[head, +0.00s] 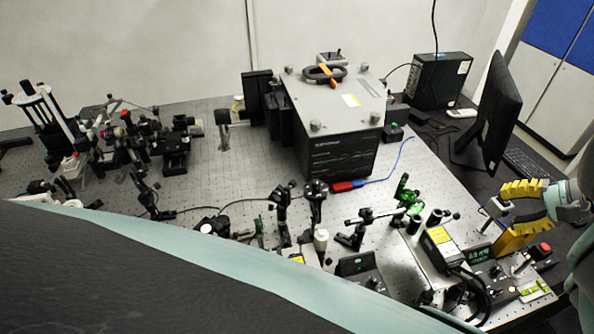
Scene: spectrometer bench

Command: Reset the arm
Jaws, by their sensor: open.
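My gripper (497,225) is at the right side of the head view, with its two yellow fingers spread apart. It is open, and I see nothing held between the fingers. It shows over the right end of the optical bench (215,185), close to a control box with a red button (541,250). Whether the fingers touch anything there I cannot tell. My arm runs off the right edge of the picture, so most of it is out of view.
A large grey spectrometer box (340,150) stands at the back of the bench. A monitor (495,105) and a black computer case (440,80) are at the back right. Optical mounts crowd the left and the front. A bare patch of bench lies left of the box.

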